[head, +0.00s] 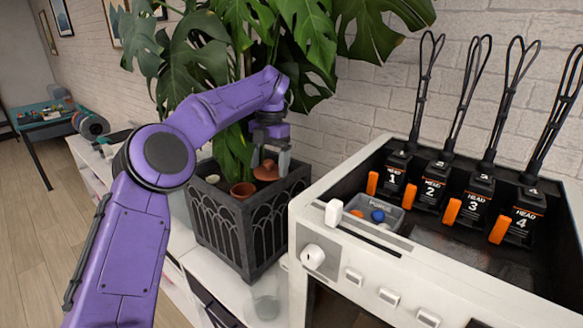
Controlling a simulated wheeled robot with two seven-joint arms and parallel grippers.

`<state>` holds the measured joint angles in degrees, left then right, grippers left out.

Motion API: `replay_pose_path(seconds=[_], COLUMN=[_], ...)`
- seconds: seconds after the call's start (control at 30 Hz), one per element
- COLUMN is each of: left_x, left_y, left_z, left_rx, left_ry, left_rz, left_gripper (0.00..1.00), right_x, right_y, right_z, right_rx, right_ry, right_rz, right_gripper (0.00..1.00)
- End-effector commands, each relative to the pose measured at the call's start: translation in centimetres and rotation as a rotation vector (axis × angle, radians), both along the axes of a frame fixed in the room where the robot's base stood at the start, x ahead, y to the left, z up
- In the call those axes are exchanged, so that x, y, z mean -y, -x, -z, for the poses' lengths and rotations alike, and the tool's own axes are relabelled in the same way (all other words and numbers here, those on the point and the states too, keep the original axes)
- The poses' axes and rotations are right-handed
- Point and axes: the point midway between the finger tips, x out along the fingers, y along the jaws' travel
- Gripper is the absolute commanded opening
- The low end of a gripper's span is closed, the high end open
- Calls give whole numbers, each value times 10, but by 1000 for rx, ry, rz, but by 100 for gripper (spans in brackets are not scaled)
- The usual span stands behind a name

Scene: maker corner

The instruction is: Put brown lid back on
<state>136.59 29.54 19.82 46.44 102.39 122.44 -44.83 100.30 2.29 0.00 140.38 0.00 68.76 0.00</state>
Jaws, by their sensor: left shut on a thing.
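The brown lid (266,173) is a round terracotta-coloured disc with a knob. My left gripper (270,162) points down and is shut on it. A small brown pot (243,189) with an open, dark mouth sits inside the dark planter (237,232), just left of and below the lid in the picture. The lid is apart from the pot's mouth. The gripper's fingers partly cover the lid. My right gripper is not in view.
A large leafy plant (300,30) grows over the planter and around my arm. A white machine (340,265) with several numbered black heads stands close on the right. A clear glass jar (265,303) stands on the white shelf in front. A blue-green table (45,115) is far left.

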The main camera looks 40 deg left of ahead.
Motion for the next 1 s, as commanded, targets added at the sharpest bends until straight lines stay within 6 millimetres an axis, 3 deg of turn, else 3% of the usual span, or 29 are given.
replay_pose_path(seconds=[0.03, 0.1, 0.23, 0.37, 0.5, 0.77, 1.0], left_x=[-15, -36, -67, -77, -79, -79, -79], left_y=[7, 16, 29, 30, 25, 24, 24], left_z=[-27, -36, -28, -2, 0, 9, 32], left_rx=[-1, -4, -15, -28, -20, -20, -20], left_ry=[-2, -1, 2, 2, -8, -8, -8], left_rz=[63, 201, 525, 801, 976, 1016, 1013], left_gripper=[52, 52, 52, 52, 52, 52, 52], right_x=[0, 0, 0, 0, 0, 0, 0], right_y=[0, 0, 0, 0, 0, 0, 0], right_z=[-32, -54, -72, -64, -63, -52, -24], right_rx=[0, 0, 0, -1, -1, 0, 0], right_ry=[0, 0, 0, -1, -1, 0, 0], right_rz=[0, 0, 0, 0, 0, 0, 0], right_gripper=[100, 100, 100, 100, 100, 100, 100])
